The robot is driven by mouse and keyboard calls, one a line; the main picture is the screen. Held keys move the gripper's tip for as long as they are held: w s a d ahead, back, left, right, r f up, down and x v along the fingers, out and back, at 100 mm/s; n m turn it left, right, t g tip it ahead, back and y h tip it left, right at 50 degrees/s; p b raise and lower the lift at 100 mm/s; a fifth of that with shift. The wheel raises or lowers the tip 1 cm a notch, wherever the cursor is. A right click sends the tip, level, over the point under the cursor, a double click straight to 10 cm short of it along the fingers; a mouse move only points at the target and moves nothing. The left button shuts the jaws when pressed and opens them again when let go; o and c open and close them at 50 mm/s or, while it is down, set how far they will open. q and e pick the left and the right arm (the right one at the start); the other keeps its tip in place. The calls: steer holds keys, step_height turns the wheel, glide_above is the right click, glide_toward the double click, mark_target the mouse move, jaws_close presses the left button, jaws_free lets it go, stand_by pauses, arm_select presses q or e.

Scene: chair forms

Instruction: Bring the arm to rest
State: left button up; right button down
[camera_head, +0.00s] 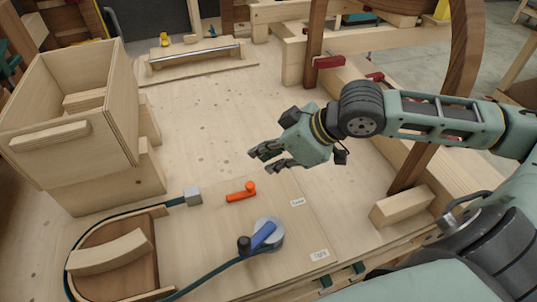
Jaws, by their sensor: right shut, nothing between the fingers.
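My right arm comes in from the right, over the wooden workbench (190,130). Its right gripper (268,158) hangs above the middle of the bench, pointing left. The gripper is shut, with nothing between its fingers. Below it on the board lies an orange-handled tool (241,192), apart from the fingers. My left gripper is not in view.
A plywood box (65,105) stands at the left. A curved wooden form (112,250) with a dark green strap and a blue-handled ratchet (262,237) are in front. A wooden block (401,205) and a curved chair frame (467,50) are at the right.

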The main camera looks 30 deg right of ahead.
steer(key=shift+s+d+r, duration=0.1)
steer(key=shift+s+r, duration=0.05)
steer(key=shift+r, duration=0.05)
steer(key=shift+r, duration=0.1)
